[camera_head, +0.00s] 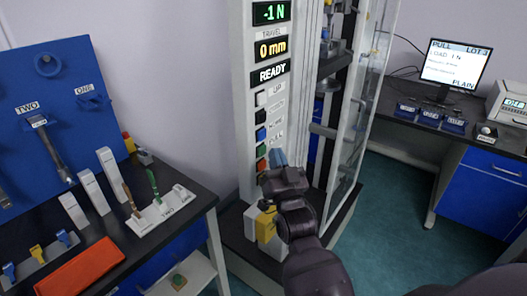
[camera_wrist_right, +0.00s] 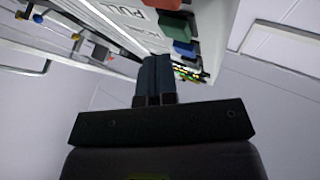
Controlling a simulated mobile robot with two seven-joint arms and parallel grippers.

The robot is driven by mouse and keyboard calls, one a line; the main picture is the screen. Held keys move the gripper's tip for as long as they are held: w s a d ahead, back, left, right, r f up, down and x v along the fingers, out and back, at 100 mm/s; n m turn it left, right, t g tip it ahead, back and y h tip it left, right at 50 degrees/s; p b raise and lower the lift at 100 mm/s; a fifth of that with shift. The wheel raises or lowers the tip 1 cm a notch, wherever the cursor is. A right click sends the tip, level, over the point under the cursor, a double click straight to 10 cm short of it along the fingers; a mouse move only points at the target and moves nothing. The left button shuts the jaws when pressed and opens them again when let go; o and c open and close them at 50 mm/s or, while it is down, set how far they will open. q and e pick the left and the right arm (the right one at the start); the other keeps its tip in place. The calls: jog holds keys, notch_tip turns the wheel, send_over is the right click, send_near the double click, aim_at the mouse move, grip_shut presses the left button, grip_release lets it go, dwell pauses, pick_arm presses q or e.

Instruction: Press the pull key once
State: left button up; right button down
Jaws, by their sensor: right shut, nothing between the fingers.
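The tester's column (camera_head: 240,90) carries a vertical row of keys: white, black, blue, a green key (camera_head: 261,150) and a red key (camera_head: 261,166) lowest. My right gripper (camera_head: 278,160) is in front of the lower keys, its fingers pointing at the panel and hiding some labels. In the right wrist view the shut fingers (camera_wrist_right: 155,62) are empty. The red key (camera_wrist_right: 168,4), green key (camera_wrist_right: 175,27) and blue key (camera_wrist_right: 184,48) show beyond them. A PULL label (camera_wrist_right: 130,14) lies near the red and green keys; which one it names I cannot tell. Contact is not visible. My left gripper is out of view.
The displays read -1 N, 0 mm and READY (camera_head: 269,73). A clear guard door (camera_head: 358,110) stands right of the column. A bench with a blue tool board (camera_head: 60,75) is at left. A monitor (camera_head: 455,62) at right shows PULL, LOT3, PLAIN.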

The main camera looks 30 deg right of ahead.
dwell(1.0)
jog(key=shift+w, duration=0.1)
jog(key=shift+w+a, duration=0.2)
jog(key=shift+w, duration=0.1)
dwell(0.3)
